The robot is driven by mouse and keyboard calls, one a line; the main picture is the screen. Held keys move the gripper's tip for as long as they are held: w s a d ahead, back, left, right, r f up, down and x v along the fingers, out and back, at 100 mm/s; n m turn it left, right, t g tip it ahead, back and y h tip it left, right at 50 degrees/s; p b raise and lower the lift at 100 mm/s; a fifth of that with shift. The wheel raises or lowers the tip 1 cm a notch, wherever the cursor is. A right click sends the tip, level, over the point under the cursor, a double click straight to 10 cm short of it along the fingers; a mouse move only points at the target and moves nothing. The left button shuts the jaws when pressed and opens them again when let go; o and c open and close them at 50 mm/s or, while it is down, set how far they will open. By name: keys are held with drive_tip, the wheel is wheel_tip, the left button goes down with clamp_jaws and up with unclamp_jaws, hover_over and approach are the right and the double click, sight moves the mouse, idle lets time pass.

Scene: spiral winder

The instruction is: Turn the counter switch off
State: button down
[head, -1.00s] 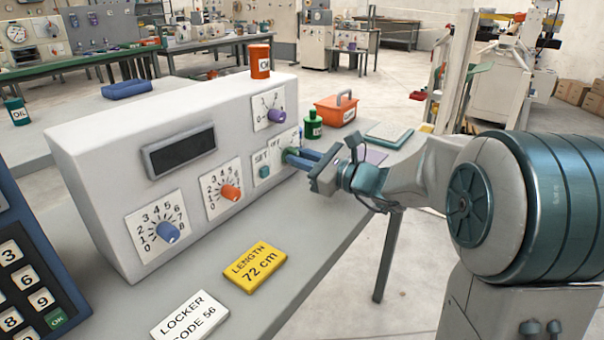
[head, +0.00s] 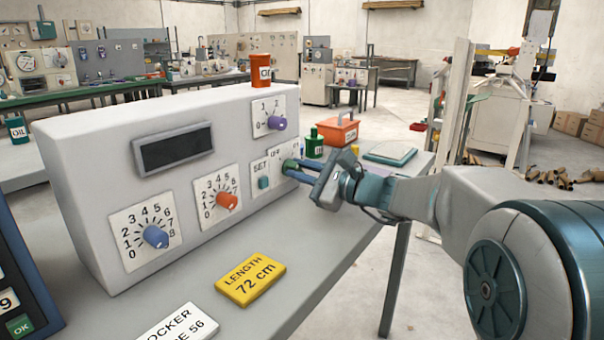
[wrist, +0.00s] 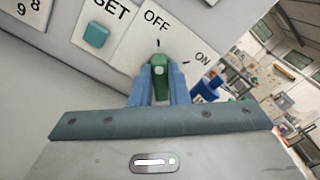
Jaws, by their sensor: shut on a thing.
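The counter switch is a green rotary knob on the white panel marked OFF and ON. In the wrist view the knob (wrist: 159,66) sits between my fingertips, with a pale mark on it. It stands below and close to the OFF label (wrist: 157,20); the ON label (wrist: 202,57) is to its right. My gripper (wrist: 155,85) is shut on the knob, its blue fingers on both sides. In the head view my gripper (head: 291,169) reaches the grey control box (head: 90,155) from the right, and the knob (head: 287,166) is mostly hidden by the fingers.
A teal SET button (head: 263,182) is left of the switch. A purple knob (head: 277,123) is above, an orange knob (head: 227,200) and a blue knob (head: 155,236) are farther left. A green bottle (head: 314,145) and orange toolbox (head: 338,131) stand behind my gripper.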

drive_tip(key=c, duration=1.4)
unclamp_jaws()
drive_tip(key=p+v, duration=0.2)
drive_tip(key=v, duration=1.2)
drive_tip(key=shift+a+p, duration=0.1)
drive_tip(key=shift+p, duration=0.2)
